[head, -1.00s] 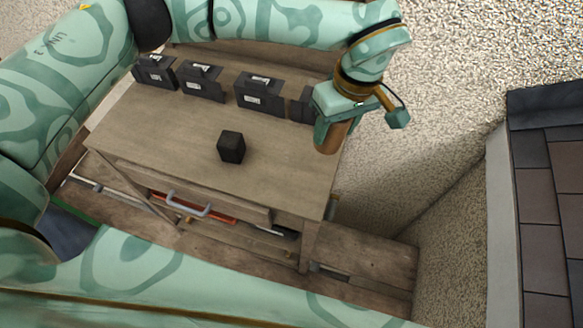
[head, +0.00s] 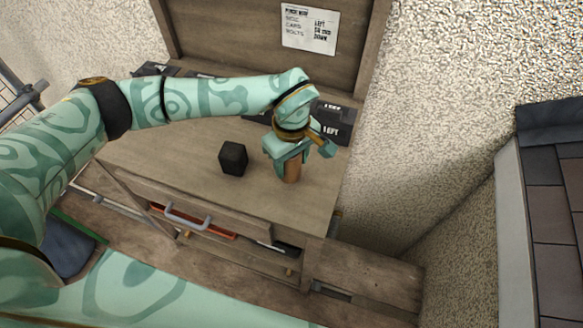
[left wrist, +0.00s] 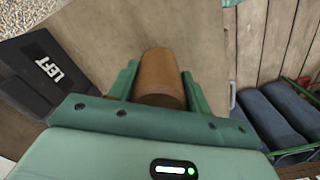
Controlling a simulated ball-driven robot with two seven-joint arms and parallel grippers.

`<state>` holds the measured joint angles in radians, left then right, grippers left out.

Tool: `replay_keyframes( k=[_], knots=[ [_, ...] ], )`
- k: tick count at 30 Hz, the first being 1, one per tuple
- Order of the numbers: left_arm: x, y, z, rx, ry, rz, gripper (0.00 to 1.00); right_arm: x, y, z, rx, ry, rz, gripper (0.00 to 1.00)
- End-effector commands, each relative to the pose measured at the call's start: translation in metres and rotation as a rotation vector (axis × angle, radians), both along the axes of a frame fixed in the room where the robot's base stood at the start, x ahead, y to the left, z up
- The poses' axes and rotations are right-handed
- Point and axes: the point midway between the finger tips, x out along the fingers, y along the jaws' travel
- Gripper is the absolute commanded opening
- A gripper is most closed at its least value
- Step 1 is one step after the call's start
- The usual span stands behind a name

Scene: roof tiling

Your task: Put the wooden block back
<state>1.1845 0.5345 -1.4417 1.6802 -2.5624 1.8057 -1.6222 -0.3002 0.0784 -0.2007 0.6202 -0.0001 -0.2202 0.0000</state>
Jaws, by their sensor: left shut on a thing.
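My left gripper (head: 288,160) is shut on a brown wooden block (head: 291,168), a rounded upright piece. In the left wrist view the wooden block (left wrist: 161,76) sits between the two green fingers (left wrist: 158,92). In the head view its lower end is at the wooden bench top (head: 190,150), near the right edge; I cannot tell whether it touches. A black cube (head: 233,158) stands on the bench to the left of the gripper. My right gripper is not in view.
Black boxes stand along the back of the bench; one is labelled LEFT (head: 332,124). A paper note (head: 311,27) is on the back board. The bench front is clear.

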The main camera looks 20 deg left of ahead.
Motion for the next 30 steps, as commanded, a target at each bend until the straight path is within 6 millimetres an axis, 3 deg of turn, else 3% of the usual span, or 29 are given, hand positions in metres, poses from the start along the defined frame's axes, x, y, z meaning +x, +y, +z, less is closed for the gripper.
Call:
replay_keyframes(
  k=[1,5,15,16,18,26,30],
  knots=[
    [-0.001,0.001,-0.013,0.0,0.006,0.002,0.26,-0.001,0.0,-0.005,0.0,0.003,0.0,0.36],
    [-0.001,0.0,-0.031,0.0,0.005,0.0,0.26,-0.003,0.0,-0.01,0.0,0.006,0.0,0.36],
    [0.0,0.0,-0.032,0.001,0.0,-0.001,0.26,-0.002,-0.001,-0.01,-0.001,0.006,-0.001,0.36],
    [0.0,0.0,-0.032,0.001,0.0,-0.001,0.57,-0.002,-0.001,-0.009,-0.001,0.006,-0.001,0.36],
    [0.0,0.0,-0.032,0.001,0.0,-0.001,0.71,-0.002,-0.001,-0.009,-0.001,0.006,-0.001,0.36],
    [0.0,0.0,-0.031,0.001,0.001,-0.001,0.71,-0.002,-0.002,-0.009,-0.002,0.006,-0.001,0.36],
    [0.0,0.0,-0.017,0.0,-0.003,-0.002,0.71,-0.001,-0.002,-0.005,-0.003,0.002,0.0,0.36]
  ],
)
